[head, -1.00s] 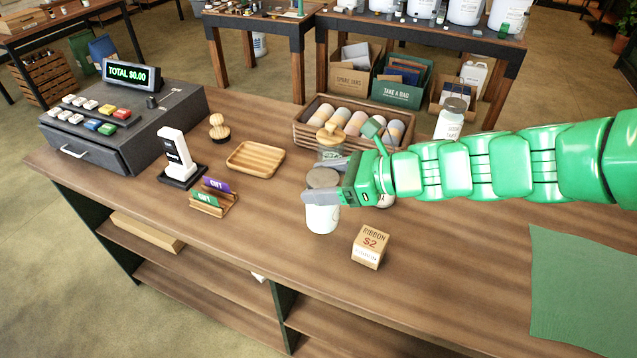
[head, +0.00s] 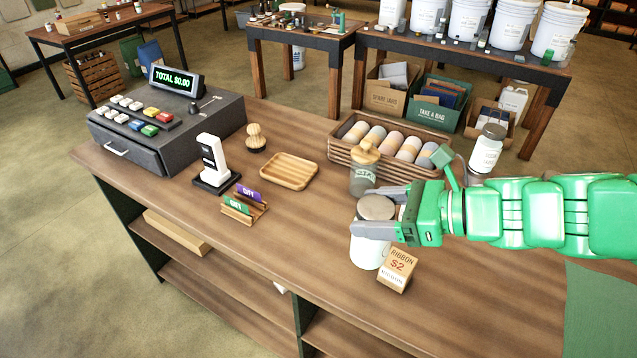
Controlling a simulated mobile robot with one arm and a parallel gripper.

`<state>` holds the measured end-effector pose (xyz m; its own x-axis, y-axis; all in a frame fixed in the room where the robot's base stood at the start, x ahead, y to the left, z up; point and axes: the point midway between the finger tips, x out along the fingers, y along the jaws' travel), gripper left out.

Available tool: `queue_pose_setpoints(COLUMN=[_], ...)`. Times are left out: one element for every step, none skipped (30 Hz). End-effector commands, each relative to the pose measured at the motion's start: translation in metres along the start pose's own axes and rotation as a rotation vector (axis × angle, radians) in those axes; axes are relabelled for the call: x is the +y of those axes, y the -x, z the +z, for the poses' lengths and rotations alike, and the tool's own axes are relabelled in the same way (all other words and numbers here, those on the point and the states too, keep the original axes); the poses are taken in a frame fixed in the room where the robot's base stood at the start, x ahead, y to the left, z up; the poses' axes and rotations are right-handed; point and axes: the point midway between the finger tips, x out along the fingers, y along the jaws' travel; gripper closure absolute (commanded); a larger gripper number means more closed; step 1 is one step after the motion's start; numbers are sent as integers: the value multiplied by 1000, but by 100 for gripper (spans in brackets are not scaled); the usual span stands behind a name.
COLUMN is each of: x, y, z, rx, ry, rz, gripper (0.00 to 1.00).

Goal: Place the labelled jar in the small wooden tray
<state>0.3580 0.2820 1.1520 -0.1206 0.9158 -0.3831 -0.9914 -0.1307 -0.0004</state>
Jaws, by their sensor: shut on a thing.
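My gripper (head: 375,211) reaches in from the right and is shut on a jar (head: 368,250) with a grey lid and a white label. The jar is upright near the counter's front edge; I cannot tell whether its base touches the counter. The small wooden tray (head: 289,171) lies empty on the counter, up and left of my gripper. A glass jar with a wooden lid (head: 364,172) stands just behind my gripper. Another white-labelled jar (head: 486,149) stands farther back at the right.
A ribbon block (head: 397,270) stands close beside the held jar. A gift card holder (head: 245,206), a card reader (head: 213,163), a wooden brush (head: 255,138) and the cash register (head: 165,125) are to the left. A crate of rolls (head: 340,154) is behind. Counter between jar and tray is clear.

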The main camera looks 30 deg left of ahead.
Motion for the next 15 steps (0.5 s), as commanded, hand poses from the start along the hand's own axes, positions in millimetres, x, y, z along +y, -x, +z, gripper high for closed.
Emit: queue_pose_setpoints(x=[-10, -16, -26, -32, -38, -47, -53, -60, -68, -73, -78, -86, -92, -97, -104], y=[-1, 0, 0, 0, -1, -2, -2, -3, -5, -6, -8, -9, -11, -13, -16], z=[0, 1, 2, 3, 4, 5, 6, 7, 8, 9, 10, 12, 14, 14, 15], rx=[0, 0, 0, 0, 0, 0, 1, 1, 1, 1, 1, 1, 0, 0, 1], ry=[0, 1, 2, 3, 3, 5, 6, 8, 9, 11, 13, 16, 18, 19, 20], rz=[4, 5, 6, 8, 11, 13, 15, 17, 22, 28, 33, 36, 40, 44, 51], gripper=[98, 98, 98, 98, 98, 98, 98, 98, 98, 98, 98, 98, 98, 98, 98])
